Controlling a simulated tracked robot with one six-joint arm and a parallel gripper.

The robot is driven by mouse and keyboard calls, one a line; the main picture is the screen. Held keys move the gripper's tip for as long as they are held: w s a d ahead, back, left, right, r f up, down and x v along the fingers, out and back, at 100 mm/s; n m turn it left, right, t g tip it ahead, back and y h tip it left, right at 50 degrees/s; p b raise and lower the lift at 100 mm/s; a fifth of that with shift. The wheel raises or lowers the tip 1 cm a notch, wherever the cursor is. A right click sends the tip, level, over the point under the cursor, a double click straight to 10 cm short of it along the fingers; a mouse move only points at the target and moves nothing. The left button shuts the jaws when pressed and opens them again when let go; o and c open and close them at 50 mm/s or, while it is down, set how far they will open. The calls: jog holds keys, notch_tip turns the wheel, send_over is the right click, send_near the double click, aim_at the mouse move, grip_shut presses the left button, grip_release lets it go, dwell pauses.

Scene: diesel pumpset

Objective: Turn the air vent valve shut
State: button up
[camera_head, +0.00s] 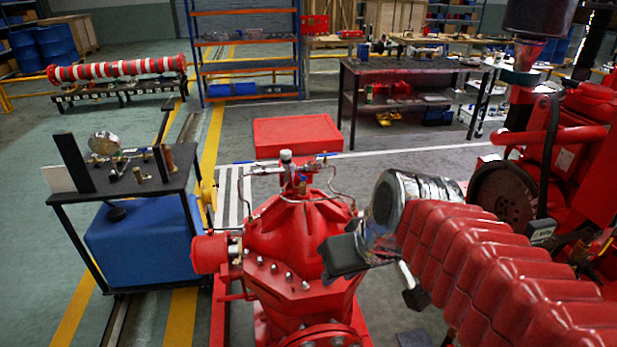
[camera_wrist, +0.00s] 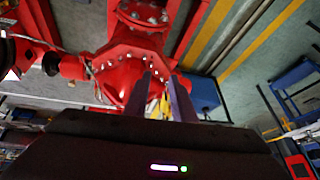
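The air vent fitting (camera_head: 287,157), with a pale cap, stands on top of the red pump casing (camera_head: 283,232) in the head view. Thin pipes branch from it, and a small brass part (camera_head: 302,184) sits just below. I cannot tell for sure which small part is the valve handle. My gripper (camera_head: 384,276) is right of the casing, partly hidden by its own wrist. In the wrist view, its two dark fingers (camera_wrist: 160,82) stand apart with a gap between them, in front of the red casing (camera_wrist: 125,62). I see nothing clearly held. Small yellowish parts show around the fingers.
A black-topped stand (camera_head: 125,178) with gauges and a blue tank (camera_head: 142,240) is left of the pump. A red engine (camera_head: 560,150) stands at the right. A red box (camera_head: 297,136) lies behind the pump. A dark workbench (camera_head: 400,70) is farther back.

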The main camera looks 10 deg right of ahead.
aim_at(303, 177)
jog(key=w+n+t+y, duration=0.1)
jog(key=w+n+y, duration=0.35)
jog(key=w, duration=2.05)
jog(key=w+d+f+t, duration=0.1)
jog(key=w+d+f, duration=0.2)
jog(key=w, duration=0.3)
jog(key=w+d+f+n+t+y, duration=0.1)
jog(key=w+d+f+t, duration=0.1)
jog(key=w+d, duration=0.3)
jog(key=w+d+f+t+y, duration=0.1)
jog(key=w+d+f, duration=0.3)
jog(key=w, duration=0.3)
jog(key=shift+w+f+t, duration=0.25)
jog(key=shift+w+t, duration=0.05)
jog(key=shift+t, duration=0.1)
jog(key=shift+w+n, duration=0.1)
jog(key=shift+n, duration=0.15)
jog(key=x, duration=1.3)
jog(key=shift+a+f, duration=0.15)
jog(key=shift+f, duration=0.1)
jog(key=shift+w, duration=0.1)
grip_shut()
